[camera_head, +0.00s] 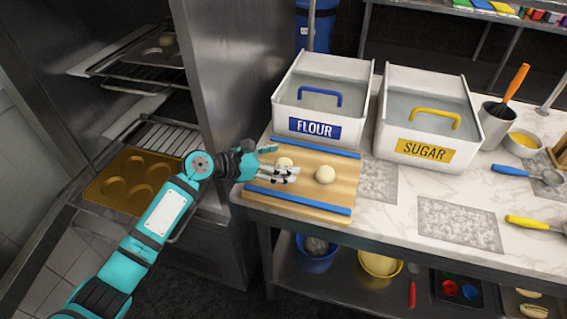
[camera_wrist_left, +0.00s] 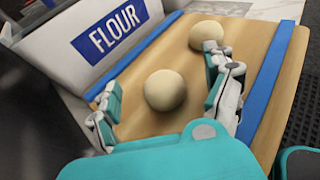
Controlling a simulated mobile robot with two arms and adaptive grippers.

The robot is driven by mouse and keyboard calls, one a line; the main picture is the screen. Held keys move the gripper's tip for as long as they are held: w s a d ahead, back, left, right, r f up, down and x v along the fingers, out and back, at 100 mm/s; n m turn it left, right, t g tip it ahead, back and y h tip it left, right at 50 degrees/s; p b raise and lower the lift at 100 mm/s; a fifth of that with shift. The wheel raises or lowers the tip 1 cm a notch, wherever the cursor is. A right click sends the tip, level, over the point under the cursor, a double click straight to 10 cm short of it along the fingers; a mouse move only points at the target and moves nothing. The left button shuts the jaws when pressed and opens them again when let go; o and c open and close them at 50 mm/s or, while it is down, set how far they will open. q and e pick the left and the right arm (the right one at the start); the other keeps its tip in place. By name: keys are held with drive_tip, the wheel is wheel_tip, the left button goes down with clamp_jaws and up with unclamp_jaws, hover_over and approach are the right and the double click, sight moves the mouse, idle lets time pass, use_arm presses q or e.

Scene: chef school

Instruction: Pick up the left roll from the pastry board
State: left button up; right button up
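The pastry board (camera_head: 330,205) is a light wooden board with blue strips along its front and back edges. The left roll (camera_head: 285,162) is a pale round ball on the board, partly hidden by a finger of my left gripper (camera_head: 283,161). In the left wrist view the left roll (camera_wrist_left: 165,90) lies between the two spread fingers of my left gripper (camera_wrist_left: 164,92), with gaps visible on both sides. The gripper is open and holds nothing. The other roll (camera_head: 325,174) lies to the right on the board; it also shows in the left wrist view (camera_wrist_left: 206,35). My right gripper is in neither view.
A flour bin (camera_head: 322,95) stands just behind the board, and a sugar bin (camera_head: 428,115) stands to its right. An open oven or rack with a brown muffin tray (camera_head: 130,183) is at the left. The marble counter (camera_head: 390,215) right of the board has free room.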

use_arm(q)
drive_tip(key=c, duration=1.2)
drive_tip(key=shift+o, duration=0.2)
drive_tip(key=shift+r, duration=0.15)
